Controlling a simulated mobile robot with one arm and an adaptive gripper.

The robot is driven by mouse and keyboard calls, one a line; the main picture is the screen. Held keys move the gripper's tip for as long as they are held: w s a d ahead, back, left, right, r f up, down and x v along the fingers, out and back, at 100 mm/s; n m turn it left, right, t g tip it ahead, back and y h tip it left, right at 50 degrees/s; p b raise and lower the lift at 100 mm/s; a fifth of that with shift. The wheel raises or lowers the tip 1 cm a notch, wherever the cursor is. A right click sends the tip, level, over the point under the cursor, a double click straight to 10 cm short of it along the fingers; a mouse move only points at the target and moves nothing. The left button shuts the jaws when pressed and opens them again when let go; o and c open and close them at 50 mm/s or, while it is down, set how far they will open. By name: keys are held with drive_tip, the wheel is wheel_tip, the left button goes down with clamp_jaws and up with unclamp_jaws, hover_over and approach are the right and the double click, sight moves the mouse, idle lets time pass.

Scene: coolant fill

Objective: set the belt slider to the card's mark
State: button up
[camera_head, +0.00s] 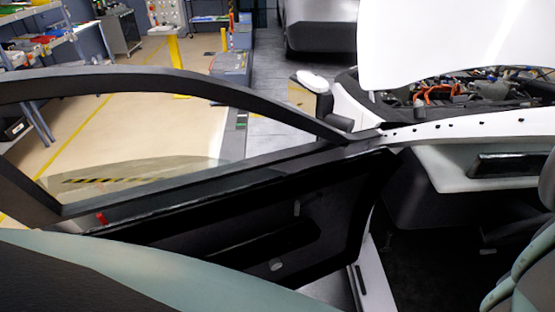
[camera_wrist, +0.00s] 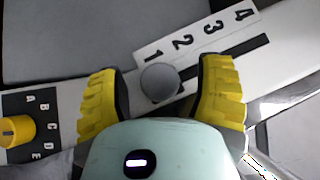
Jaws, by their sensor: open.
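The belt slider, a round grey knob (camera_wrist: 160,80), sits at the lower left end of a dark slot in the wrist view. A white number plate (camera_wrist: 196,33) marked 1 to 4 runs alongside the slot, and the knob stands level with the 1. My gripper (camera_wrist: 161,88) is open, with one yellow finger on each side of the knob and a visible gap to both. Whether the fingertips are down at the knob's height is hard to tell. The gripper does not show in the head view. I see no card in either view.
A yellow dial (camera_wrist: 17,130) on a dark panel lettered A to E lies left of my gripper. In the head view, a car door (camera_head: 250,225) stands open below a window frame. The raised white hood (camera_head: 450,40) and engine bay (camera_head: 450,92) are at upper right.

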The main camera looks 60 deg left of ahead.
clamp_jaws()
drive_tip(key=w+d+r+p, duration=0.2)
drive_tip(key=r+p, duration=0.5)
drive_tip(key=r, duration=0.5)
drive_tip(key=shift+w, duration=0.6)
unclamp_jaws()
drive_tip(key=shift+a, duration=0.1)
drive_tip(key=v, duration=1.2)
